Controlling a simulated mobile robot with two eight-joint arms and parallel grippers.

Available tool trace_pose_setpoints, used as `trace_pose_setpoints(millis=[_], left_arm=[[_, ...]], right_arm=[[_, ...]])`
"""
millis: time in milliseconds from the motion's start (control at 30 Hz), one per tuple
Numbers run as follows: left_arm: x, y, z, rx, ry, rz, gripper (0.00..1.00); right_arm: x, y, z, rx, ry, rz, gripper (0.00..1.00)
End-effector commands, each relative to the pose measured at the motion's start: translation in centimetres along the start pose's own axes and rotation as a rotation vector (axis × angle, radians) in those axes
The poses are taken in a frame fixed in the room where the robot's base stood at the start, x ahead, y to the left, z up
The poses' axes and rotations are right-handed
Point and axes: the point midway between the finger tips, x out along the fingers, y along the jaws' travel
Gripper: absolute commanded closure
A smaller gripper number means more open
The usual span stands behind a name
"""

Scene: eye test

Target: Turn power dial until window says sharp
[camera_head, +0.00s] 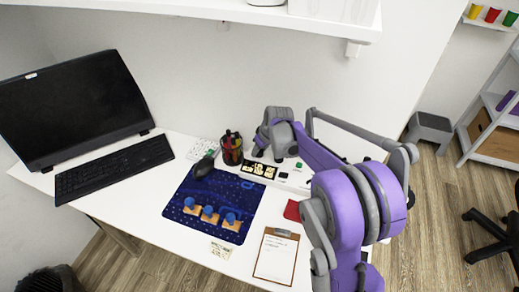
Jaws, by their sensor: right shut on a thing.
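A low white device (296,184) stands at the back right of the white desk. A black strip (258,171) with pale yellow figures, perhaps the window, is on its front left; the figures are too small to read. My right gripper (268,155) points down at the back of the device, behind the strip. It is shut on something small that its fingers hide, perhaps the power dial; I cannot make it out. My left gripper is not in view.
A cup of pens (232,149) stands close left of my right gripper. A blue mat (196,223) bears three small wooden pieces with blue knobs (208,210). A clipboard (277,257) lies at the front, a monitor (72,108) and keyboard (113,167) at left. A shelf (230,11) overhangs the back.

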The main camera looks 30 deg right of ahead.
Motion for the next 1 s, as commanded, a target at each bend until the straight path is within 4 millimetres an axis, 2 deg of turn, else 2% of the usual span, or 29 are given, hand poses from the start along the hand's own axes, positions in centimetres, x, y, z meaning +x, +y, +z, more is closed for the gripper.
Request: trace_pose_setpoints(millis=[400, 933, 967, 1000], left_arm=[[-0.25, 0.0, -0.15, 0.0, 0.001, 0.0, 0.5], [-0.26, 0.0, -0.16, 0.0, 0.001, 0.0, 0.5], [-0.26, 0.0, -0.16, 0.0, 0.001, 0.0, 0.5], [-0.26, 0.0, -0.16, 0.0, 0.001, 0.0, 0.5]], right_arm=[[-0.04, 0.18, -0.03, -0.165, -0.001, -0.067, 1.0], [-0.01, 0.16, -0.01, -0.186, -0.001, -0.075, 1.0], [-0.01, 0.16, -0.01, -0.186, -0.001, -0.075, 0.55], [-0.01, 0.16, 0.0, -0.186, -0.001, -0.075, 0.47]])
